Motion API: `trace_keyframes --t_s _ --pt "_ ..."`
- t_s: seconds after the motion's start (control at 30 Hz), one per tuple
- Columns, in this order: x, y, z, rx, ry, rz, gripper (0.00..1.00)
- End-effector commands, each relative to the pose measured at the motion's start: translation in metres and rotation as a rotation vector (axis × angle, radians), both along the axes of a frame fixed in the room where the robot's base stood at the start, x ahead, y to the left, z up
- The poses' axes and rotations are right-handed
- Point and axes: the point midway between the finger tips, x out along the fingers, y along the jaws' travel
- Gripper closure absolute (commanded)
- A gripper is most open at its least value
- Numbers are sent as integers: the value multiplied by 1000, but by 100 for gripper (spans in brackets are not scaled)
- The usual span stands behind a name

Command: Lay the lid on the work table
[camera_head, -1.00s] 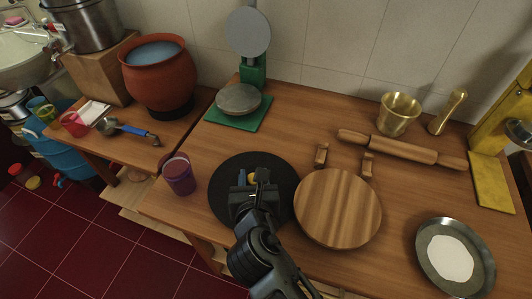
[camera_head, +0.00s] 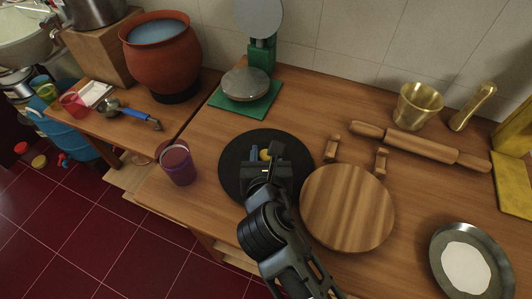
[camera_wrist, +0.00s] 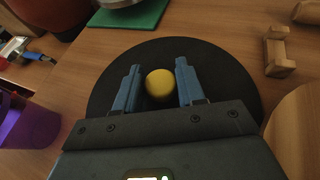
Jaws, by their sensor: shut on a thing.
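The lid (camera_head: 235,173) is a flat black disc with a small yellow knob at its middle. It lies level at or just above the wooden work table (camera_head: 310,100), left of the round wooden board; I cannot tell whether it touches the table. My gripper (camera_head: 262,156) is over the lid's centre, its fingers shut on the knob. In the wrist view, the blue fingers of my gripper (camera_wrist: 158,85) stand on both sides of the yellow knob (camera_wrist: 159,84), with the lid (camera_wrist: 225,75) spread beneath. My gripper and arm hide the lid's near part.
The round wooden board (camera_head: 347,208) is close on the lid's right; a purple cup (camera_head: 177,164) stands to its left. Behind are a scale (camera_head: 246,85) and a rolling pin (camera_head: 418,145). A metal plate (camera_head: 437,258) is at right. Bare table lies between lid and scale.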

Motion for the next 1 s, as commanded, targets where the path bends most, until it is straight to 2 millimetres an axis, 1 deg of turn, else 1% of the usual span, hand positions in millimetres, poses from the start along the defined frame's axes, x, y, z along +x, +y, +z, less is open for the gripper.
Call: trace_keyframes --t_s 0.07,0.1,0.37,0.57,0.67,0.77,0.87,1.0 --pt "0 0 -2 -1 0 0 96" --pt "0 0 -3 -1 1 -1 60" --pt "0 0 -2 -1 1 0 36" --pt "0 0 -2 0 0 0 36" --pt "0 0 1 1 -1 0 36" --pt "-10 -1 3 -1 1 0 36" --pt "-25 -1 10 -1 0 2 36" --pt "-53 -2 21 0 1 2 36"
